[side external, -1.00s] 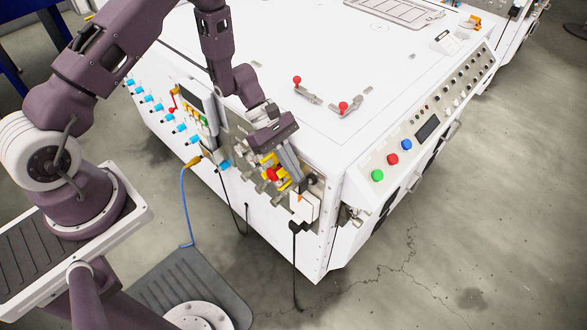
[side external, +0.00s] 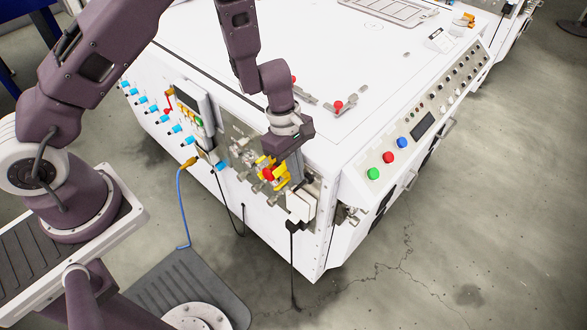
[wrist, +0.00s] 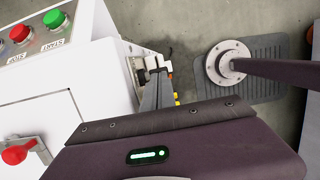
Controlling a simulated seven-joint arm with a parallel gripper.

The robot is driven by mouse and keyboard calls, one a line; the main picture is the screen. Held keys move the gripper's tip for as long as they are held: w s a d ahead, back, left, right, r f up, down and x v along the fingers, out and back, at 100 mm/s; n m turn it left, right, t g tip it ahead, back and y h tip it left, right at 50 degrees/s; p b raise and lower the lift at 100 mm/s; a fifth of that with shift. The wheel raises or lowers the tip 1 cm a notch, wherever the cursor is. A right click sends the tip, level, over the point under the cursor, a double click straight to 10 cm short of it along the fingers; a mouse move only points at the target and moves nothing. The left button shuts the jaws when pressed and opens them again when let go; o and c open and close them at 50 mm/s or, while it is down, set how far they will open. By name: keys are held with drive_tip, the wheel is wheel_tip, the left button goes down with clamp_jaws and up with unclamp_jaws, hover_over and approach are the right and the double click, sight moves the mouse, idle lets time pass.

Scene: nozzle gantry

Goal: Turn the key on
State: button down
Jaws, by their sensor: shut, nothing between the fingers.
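My gripper (side external: 292,176) is beside the side panel (side external: 240,150) of the white machine, pointing down, with its fingers close to a cluster of yellow and red handles (side external: 268,174). In the wrist view its grey fingers (wrist: 157,92) are together and hold nothing. Bits of yellow show just beyond them. I cannot make out a key clearly; the fingers and wrist hide part of the panel. Contact between the fingers and the handles cannot be told.
A white plug block (side external: 300,204) with a black cable is right of the handles. Blue-tipped fittings (side external: 176,128) line the panel's left. The sloped console has green (side external: 373,174), red and blue buttons. Red-knobbed clamps (side external: 338,106) stand on top. The floor at right is clear.

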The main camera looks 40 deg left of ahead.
drive_tip(key=shift+d+y, duration=0.4)
drive_tip(key=shift+y, duration=0.5)
drive_tip(key=shift+d+y, duration=0.35)
drive_tip(key=shift+y, duration=0.55)
drive_tip(key=shift+d+y, duration=0.4)
drive_tip(key=shift+y, duration=0.5)
drive_tip(key=shift+d, duration=0.1)
drive_tip(key=shift+d+f, duration=0.15)
drive_tip(key=shift+d, duration=0.05)
drive_tip(key=shift+v, duration=0.8)
drive_tip(key=shift+a, duration=0.2)
drive_tip(key=a+v, duration=0.1)
drive_tip(key=v, duration=0.9)
